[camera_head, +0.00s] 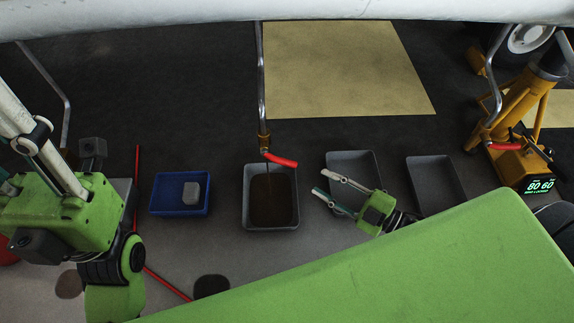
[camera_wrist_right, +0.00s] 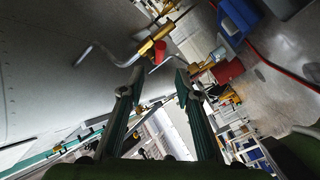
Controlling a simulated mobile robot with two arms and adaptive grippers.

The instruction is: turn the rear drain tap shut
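A drain tap with a red lever (camera_head: 280,159) hangs at the centre on a metal pipe (camera_head: 261,75). A thin dark stream seems to fall from it into a grey tray (camera_head: 247,215) holding dark liquid (camera_head: 270,200). A second red-levered tap (camera_head: 505,146) hangs at the right. I cannot tell which is the rear one. My right gripper (camera_head: 325,182) is open and empty, right of the centre tap and apart from it. The right wrist view shows its spread fingers (camera_wrist_right: 152,85) below a brass tap (camera_wrist_right: 150,45) with a red lever (camera_wrist_right: 160,51). My left gripper's body (camera_head: 65,210) is at the left; its fingertips are not clear.
A blue tray (camera_head: 160,208) with a grey block (camera_head: 191,193) stands left of the filled tray. Two empty-looking grey trays (camera_head: 350,158) (camera_head: 432,185) stand to the right. A yellow jack (camera_head: 522,110) with a lit display is at the far right. A white hull (camera_head: 290,10) spans the top.

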